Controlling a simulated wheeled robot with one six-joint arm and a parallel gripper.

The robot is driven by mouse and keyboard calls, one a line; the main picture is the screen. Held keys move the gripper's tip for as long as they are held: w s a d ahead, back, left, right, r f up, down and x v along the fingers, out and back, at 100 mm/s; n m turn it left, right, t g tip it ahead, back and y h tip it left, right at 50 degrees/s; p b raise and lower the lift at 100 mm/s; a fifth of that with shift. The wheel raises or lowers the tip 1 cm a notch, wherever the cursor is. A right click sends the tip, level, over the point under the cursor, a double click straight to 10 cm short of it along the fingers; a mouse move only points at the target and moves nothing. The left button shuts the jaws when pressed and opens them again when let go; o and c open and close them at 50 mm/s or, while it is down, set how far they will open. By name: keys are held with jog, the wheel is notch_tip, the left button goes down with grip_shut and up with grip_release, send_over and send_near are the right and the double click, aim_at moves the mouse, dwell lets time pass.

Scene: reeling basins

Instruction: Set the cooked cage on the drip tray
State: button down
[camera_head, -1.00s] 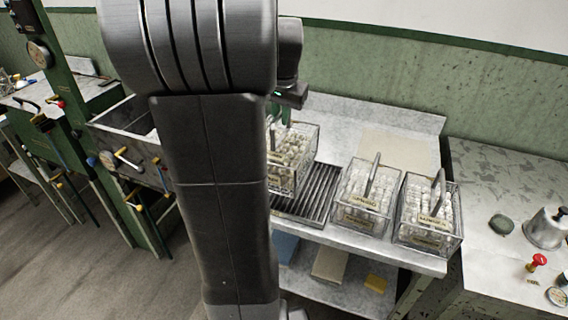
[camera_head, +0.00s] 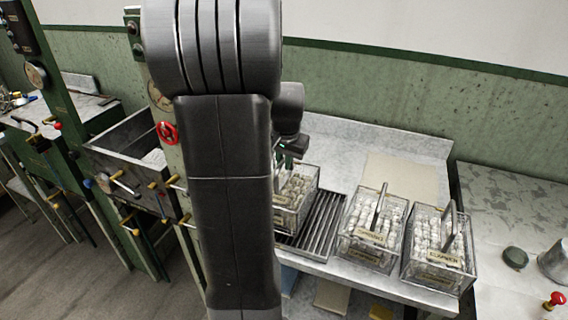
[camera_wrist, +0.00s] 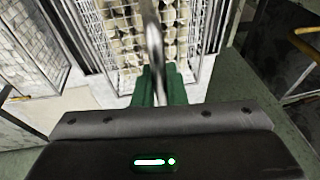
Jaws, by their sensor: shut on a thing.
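The held cage (camera_head: 297,205) is a clear wire-sided box of pale cocoons over the left part of the slatted drip tray (camera_head: 324,228). My arm hides its left side. I cannot tell whether its base touches the slats. My gripper (camera_head: 291,150) is above it, partly behind my arm. In the wrist view, my gripper's green fingers (camera_wrist: 160,86) are shut on the upright metal handle of the cage (camera_wrist: 128,32). Two similar labelled cages, one (camera_head: 370,232) beside the tray and one (camera_head: 437,250) further right, stand on the metal bench.
A pale mat (camera_head: 402,175) lies on the bench (camera_head: 335,148) behind the cages. A basin (camera_head: 120,143) with valves and a red handwheel (camera_head: 167,132) stands left. The right-hand table holds a dark stone-like lump (camera_head: 515,257) and a red knob (camera_head: 556,300).

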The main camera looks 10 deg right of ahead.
aim_at(285, 188)
jog(key=shift+f, duration=0.6)
jog(key=c, duration=1.5)
grip_release()
jog(key=v, duration=1.2)
